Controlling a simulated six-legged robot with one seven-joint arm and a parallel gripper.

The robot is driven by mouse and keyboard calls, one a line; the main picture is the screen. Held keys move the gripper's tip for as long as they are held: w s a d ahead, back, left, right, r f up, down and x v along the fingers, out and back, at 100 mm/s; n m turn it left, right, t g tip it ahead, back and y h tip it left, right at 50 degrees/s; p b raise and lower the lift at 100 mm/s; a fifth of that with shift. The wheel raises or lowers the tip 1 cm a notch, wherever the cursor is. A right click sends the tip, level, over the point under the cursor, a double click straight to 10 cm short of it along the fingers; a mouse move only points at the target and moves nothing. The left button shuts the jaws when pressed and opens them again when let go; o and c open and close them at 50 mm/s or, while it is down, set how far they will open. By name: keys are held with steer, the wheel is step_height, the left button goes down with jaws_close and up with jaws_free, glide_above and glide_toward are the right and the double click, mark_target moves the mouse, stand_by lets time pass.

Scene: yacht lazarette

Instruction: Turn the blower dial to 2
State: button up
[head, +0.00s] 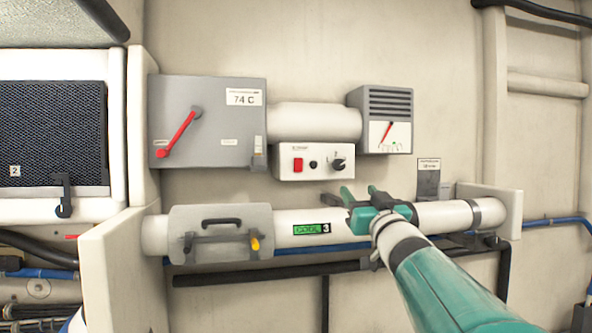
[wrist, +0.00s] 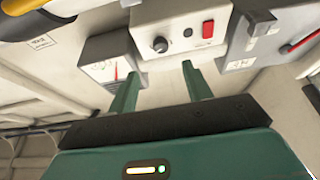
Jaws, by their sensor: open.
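The blower dial (head: 337,163) is a small dark knob on the right side of a white control box (head: 312,174). It also shows near the top of the wrist view (wrist: 160,44). Its scale marks are too small to read. The box also carries a red switch (head: 298,164) and a small black knob (head: 313,164). My green gripper (head: 360,192) is open and empty, just below and right of the box in the head view. In the wrist view its two fingers point toward the dial, apart from it, with the dial between their lines.
A grey gauge box (head: 380,118) with a red needle is right of the dial. A grey panel (head: 206,120) with a red lever is on the left. A white pipe (head: 285,225) with a green COOL 3 label runs below.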

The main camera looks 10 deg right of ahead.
mark_target(340, 167)
steer(key=x, duration=1.2)
steer(key=shift+r, duration=0.3)
steer(key=shift+c, duration=0.2)
steer(key=c, duration=0.9)
